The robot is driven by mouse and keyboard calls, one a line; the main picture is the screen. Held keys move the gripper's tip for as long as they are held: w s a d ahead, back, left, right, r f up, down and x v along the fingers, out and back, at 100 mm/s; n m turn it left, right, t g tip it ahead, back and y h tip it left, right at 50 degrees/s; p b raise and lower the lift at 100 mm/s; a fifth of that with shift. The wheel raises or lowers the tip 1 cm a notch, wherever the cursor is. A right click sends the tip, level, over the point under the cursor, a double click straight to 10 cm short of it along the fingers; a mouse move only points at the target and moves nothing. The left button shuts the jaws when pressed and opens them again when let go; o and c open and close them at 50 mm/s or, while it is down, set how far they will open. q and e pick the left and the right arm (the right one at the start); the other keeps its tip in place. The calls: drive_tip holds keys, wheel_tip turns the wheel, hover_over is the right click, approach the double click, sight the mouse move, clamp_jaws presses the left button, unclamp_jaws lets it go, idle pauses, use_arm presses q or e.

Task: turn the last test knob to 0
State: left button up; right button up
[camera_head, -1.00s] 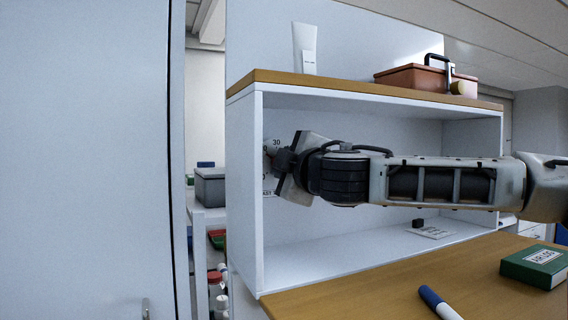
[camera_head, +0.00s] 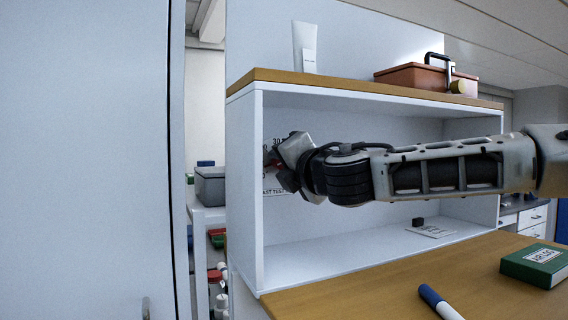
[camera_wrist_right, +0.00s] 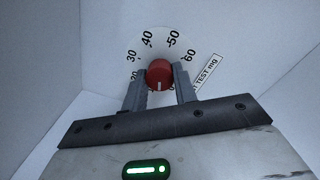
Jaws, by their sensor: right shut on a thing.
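The red knob (camera_wrist_right: 159,74) sits at the centre of a white dial (camera_wrist_right: 134,40) in the right wrist view. Numbers from 20 to 60 show around the dial; no 0 shows. A light mark on the knob points down toward my gripper. A label (camera_wrist_right: 206,72) ending in "TEST mg" is partly hidden. My right gripper (camera_wrist_right: 161,82) has one finger on each side of the knob and is shut on it. In the head view my right gripper (camera_head: 277,164) is at the shelf's inner left, covering most of the dial. My left gripper is not in view.
A white shelf unit (camera_head: 245,190) with a wooden top surrounds my right gripper. A tube (camera_head: 304,48) and a brown toolbox (camera_head: 412,78) stand on top. A small dark block (camera_head: 418,222) is inside. A green box (camera_head: 535,264) and blue marker (camera_head: 437,300) lie on the counter.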

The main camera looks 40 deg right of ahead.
drive_tip(key=n, duration=0.5)
idle(0.8)
drive_tip(key=o, duration=1)
drive_tip(key=shift+d+b+v, duration=0.1)
drive_tip(key=shift+b+v, duration=0.55)
drive_tip(key=shift+v, duration=3.3)
drive_tip(key=shift+d+b+v, duration=0.15)
drive_tip(key=shift+b+v, duration=0.5)
drive_tip(key=shift+v, duration=3.35)
